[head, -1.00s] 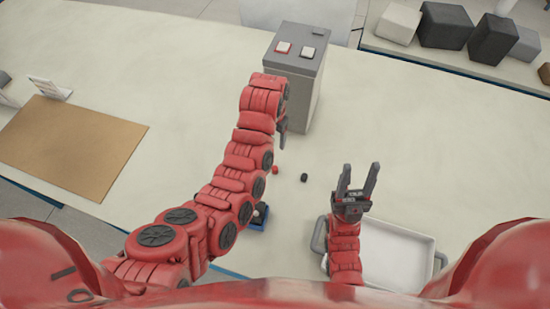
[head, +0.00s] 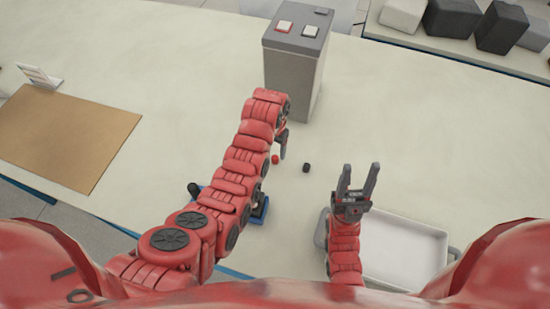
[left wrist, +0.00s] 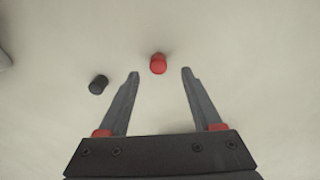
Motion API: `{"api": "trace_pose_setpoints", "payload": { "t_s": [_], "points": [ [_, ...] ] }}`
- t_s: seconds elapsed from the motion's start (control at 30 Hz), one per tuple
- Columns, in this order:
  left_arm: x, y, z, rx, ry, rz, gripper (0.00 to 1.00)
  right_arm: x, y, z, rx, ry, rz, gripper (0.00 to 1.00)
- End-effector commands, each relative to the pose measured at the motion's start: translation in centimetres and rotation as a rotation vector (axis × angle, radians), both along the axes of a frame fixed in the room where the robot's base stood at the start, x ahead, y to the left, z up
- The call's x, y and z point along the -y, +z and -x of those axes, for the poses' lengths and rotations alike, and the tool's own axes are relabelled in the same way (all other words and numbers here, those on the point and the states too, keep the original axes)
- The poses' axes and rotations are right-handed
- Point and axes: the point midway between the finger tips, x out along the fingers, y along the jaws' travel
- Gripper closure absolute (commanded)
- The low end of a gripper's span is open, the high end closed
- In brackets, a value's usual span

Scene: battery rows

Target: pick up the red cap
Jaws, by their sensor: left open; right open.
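The small red cap (head: 275,159) lies on the pale table, just beside my left gripper (head: 283,146) in the head view. In the left wrist view the red cap (left wrist: 158,64) lies ahead of my open left gripper (left wrist: 160,73), centred between the fingertips and slightly beyond them, with nothing held. A small black cap (head: 306,168) lies to the right of the red cap; in the left wrist view the black cap (left wrist: 98,85) is left of the left finger. My right gripper (head: 358,178) is open and empty, over the table near the white tray.
A grey battery-like box (head: 293,75) with two buttons on top stands behind the caps. A white tray (head: 440,255) is at front right. A blue holder (head: 262,212) is partly hidden by my left arm. A brown board (head: 60,140) lies at left. Grey blocks (head: 450,18) sit at back right.

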Motion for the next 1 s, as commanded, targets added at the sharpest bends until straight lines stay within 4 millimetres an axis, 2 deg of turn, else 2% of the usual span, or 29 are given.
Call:
{"api": "trace_pose_setpoints", "payload": {
  "t_s": [0.03,0.13,0.4,0.7,0.77,1.0],
  "points": [
    [0.1,-0.1,0.2,-0.006,-0.001,-0.002,0.33,0.0,1.0,0.0,0.0,0.0,0.0,0.5],
    [0.2,-1.2,0.2,-0.006,-0.001,-0.002,0.33,0.0,1.9,0.0,0.0,0.0,0.0,0.5],
    [0.3,-3.4,0.0,-0.001,-0.001,0.0,0.33,0.0,2.4,0.0,0.0,0.0,0.0,0.5],
    [0.3,-3.8,0.0,0.001,0.0,0.001,0.33,0.0,2.4,0.0,0.0,0.0,0.0,0.5],
    [0.3,-3.8,0.0,0.001,0.0,0.001,0.43,0.0,2.4,0.0,0.0,0.0,0.0,0.5],
    [0.3,-3.7,0.0,0.001,0.0,0.001,0.86,0.0,2.4,0.0,0.0,0.0,0.0,0.5]
  ]
}}
